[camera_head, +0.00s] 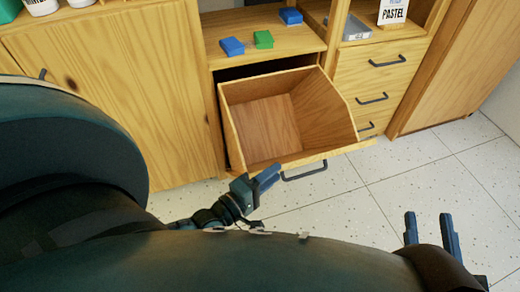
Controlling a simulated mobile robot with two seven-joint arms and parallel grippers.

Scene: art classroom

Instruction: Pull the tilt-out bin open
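The tilt-out bin (265,130) is a wooden box swung out of the cabinet, with its empty inside showing from above. Its dark handle (305,172) shows at the front edge, near the floor side. My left gripper (268,178) is just left of the handle, by the bin's lower front edge, and looks apart from the handle. Whether its fingers are open or shut is unclear from this angle. My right gripper (431,232) is at the lower right over the floor, its two fingers apart and empty, away from the bin.
Drawers (375,85) with dark handles stand right of the bin. A closed cabinet door (125,90) is on the left. Blue and green blocks (263,40) lie on the shelf above. The tiled floor (400,180) is clear in front. My own body fills the lower left.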

